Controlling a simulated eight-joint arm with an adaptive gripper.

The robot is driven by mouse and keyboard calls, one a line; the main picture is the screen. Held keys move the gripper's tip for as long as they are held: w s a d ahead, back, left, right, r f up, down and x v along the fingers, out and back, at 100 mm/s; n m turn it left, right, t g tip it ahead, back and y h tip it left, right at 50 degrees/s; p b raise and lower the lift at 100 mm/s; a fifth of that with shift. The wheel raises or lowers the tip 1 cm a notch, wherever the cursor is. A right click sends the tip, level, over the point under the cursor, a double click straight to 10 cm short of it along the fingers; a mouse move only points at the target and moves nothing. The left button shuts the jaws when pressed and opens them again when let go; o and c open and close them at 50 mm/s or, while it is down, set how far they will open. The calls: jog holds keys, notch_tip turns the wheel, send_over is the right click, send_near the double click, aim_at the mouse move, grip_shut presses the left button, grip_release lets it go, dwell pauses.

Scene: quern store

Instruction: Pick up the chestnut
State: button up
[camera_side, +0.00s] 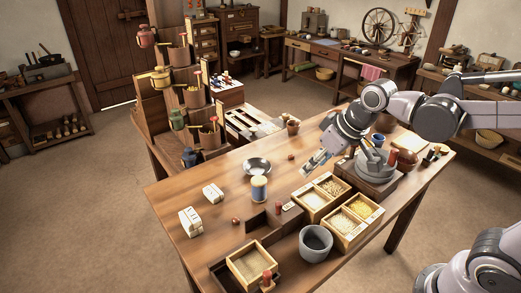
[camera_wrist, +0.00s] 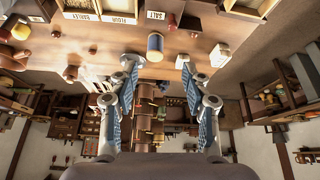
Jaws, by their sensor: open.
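Two small round brown things that look like chestnuts lie on the wooden table (camera_side: 190,172); I cannot tell them apart for sure. One (camera_side: 291,156) is behind the metal bowl's right side, left of my gripper (camera_side: 314,165); it also shows in the wrist view (camera_wrist: 92,50), left of my fingers. The other (camera_side: 235,220) is near the front left, by the white packets, and shows in the wrist view (camera_wrist: 193,34). My gripper (camera_wrist: 160,72) is open and empty, above the table, apart from both.
A metal bowl (camera_side: 257,165) and a blue-and-cream jar (camera_side: 259,189) stand mid-table. White packets (camera_side: 190,222) are at left. Divided wooden boxes of grain (camera_side: 352,238) and a grey pot (camera_side: 316,243) fill the front right. A tiered stand of pots (camera_side: 150,95) rises behind. Clear wood lies at left.

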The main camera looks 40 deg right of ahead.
jog(key=w+a+f+n+g, duration=0.2)
jog(key=w+a+f, duration=0.25)
jog(key=w, duration=0.45)
jog(key=n+g, duration=0.1)
jog(key=g, duration=0.1)
send_near(236, 218)
notch_tip(236, 218, down, 4)
jog(key=shift+r, duration=0.1)
jog(key=shift+w+a+f, duration=0.1)
jog(key=shift+w+f, duration=0.1)
jog(key=shift+f, duration=0.65)
jog(key=shift+w+f, duration=0.15)
jog(key=shift+f, duration=0.65)
jog(key=shift+w+a+f, duration=0.1)
jog(key=shift+w+f, duration=0.1)
jog(key=shift+f, duration=0.65)
jog(key=shift+c, duration=0.3)
jog(key=c, duration=0.8)
